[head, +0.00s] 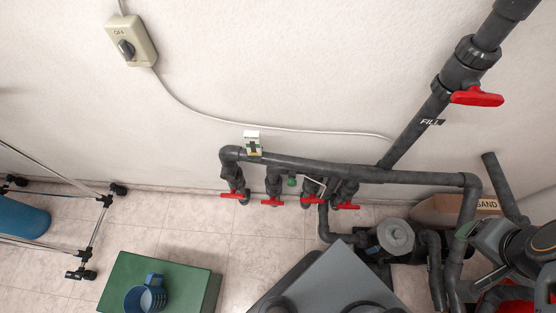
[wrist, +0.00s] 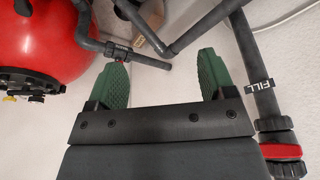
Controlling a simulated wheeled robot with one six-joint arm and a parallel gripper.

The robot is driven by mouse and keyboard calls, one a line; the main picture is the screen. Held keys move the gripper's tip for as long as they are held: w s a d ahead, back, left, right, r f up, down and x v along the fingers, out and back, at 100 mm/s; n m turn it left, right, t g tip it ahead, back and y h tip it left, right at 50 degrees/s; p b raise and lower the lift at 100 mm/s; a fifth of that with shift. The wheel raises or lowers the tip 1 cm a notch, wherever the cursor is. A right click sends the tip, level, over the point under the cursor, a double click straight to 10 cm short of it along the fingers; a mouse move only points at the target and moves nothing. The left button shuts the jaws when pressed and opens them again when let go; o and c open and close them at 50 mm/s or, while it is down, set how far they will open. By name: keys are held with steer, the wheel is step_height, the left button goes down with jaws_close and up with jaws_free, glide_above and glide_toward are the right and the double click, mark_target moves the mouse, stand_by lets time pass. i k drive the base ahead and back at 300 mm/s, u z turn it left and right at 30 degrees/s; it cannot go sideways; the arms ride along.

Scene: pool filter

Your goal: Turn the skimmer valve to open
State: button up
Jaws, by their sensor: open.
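Several valves with red handles hang from the dark grey pipe manifold (head: 310,165) along the wall. Their handles include a left one (head: 232,196), a second one (head: 272,202) and a right one (head: 346,207). I cannot read which of them is the skimmer valve. Another red-handled valve (head: 477,97) sits higher on the sloping pipe marked FILL; its red part (wrist: 282,151) shows at lower right in the wrist view. My gripper (wrist: 160,78) is open and empty, its two green pads wide apart. In the head view my arm is at the right edge, away from the manifold valves.
A red tank (wrist: 45,40) fills the upper left of the wrist view. A pump (head: 395,237) and a SAND box (head: 455,208) stand below the pipes. A green box (head: 190,280) bears a blue jug (head: 147,293). A switch (head: 131,42) hangs on the wall.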

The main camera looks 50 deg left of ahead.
mark_target(272, 202)
steer(key=k, duration=0.45)
steer(key=u, duration=1.1)
steer(key=i, duration=0.3)
steer(key=u, duration=1.55)
steer(key=k, duration=0.35)
steer(key=u, duration=0.35)
